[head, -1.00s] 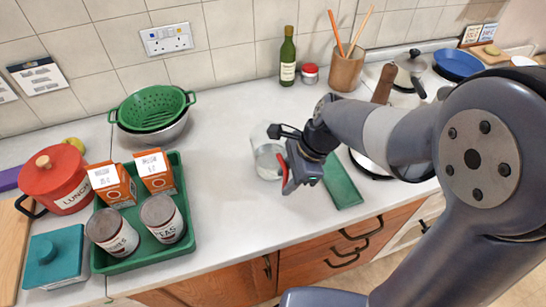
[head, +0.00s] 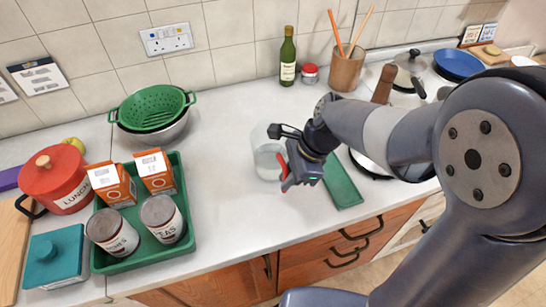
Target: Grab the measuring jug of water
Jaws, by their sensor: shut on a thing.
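The measuring jug (head: 265,158) is a clear, see-through vessel standing upright on the white counter, near the middle of the head view. It looks partly filled with clear water. My gripper (head: 279,150) is at the jug's right side, with one dark finger at the back and one red-marked finger at the front. It is shut on the jug. The jug's right side is partly hidden by the gripper, and the exact contact is hard to see. The jug appears to be at counter level.
A green tray (head: 101,262) with cartons and tins stands at left, beside a red pot (head: 55,178). A green colander (head: 152,107) sits behind. A bottle (head: 288,58) and utensil pot (head: 346,69) stand at the back.

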